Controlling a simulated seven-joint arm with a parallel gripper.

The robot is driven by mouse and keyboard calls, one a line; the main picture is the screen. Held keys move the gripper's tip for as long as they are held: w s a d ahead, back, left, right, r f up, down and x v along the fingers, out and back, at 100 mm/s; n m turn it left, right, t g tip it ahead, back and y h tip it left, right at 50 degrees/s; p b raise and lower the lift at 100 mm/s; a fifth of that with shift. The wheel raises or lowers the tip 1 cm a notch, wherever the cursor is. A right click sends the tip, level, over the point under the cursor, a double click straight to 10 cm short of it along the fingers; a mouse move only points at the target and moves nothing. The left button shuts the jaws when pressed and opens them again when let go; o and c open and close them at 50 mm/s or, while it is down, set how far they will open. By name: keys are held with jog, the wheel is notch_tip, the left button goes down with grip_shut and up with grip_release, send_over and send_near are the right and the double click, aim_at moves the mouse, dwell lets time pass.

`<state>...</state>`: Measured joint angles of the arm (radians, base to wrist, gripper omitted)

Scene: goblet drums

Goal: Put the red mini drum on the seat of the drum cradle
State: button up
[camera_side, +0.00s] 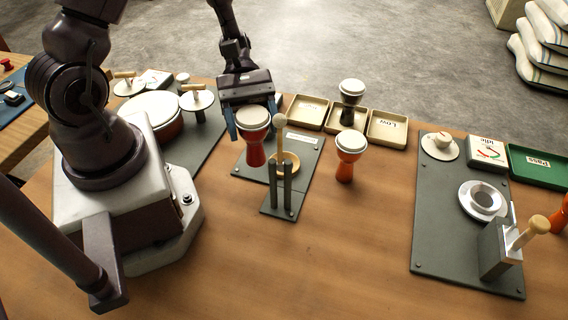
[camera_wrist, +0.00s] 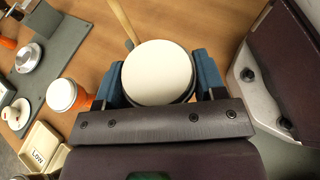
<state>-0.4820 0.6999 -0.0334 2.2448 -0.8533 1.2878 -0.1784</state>
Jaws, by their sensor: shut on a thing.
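The red mini drum (camera_side: 255,148), with a white head, is upright between the blue fingers of my gripper (camera_side: 254,120). In the wrist view its round white head (camera_wrist: 158,72) fills the gap between the fingers (camera_wrist: 160,85). My gripper is shut on it. What looks like the drum cradle is a dark plate (camera_side: 304,165) with a tan wooden ring seat (camera_side: 291,168), two dark posts (camera_side: 288,195) and an upright wooden mallet (camera_side: 280,128). The drum is just left of and behind the seat; I cannot tell its exact height. The posts and mallet partly hide the seat.
An orange drum (camera_side: 349,160) stands right of the cradle. A black drum (camera_side: 351,100) stands among cream trays (camera_side: 387,131) behind. Another plate (camera_side: 433,245) at right holds a silver dish (camera_side: 482,200) and a mallet stand. A larger drum (camera_side: 153,110) is at left. The front table is clear.

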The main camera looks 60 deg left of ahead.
jog(key=w+a+n+t+y, duration=0.1)
jog(key=w+a+n+t, duration=0.1)
jog(key=w+n+t, duration=0.55)
jog(key=shift+t, duration=0.55)
jog(key=f, duration=0.7)
jog(key=shift+s, duration=0.2)
jog(key=o, duration=1)
jog(key=shift+f, duration=0.1)
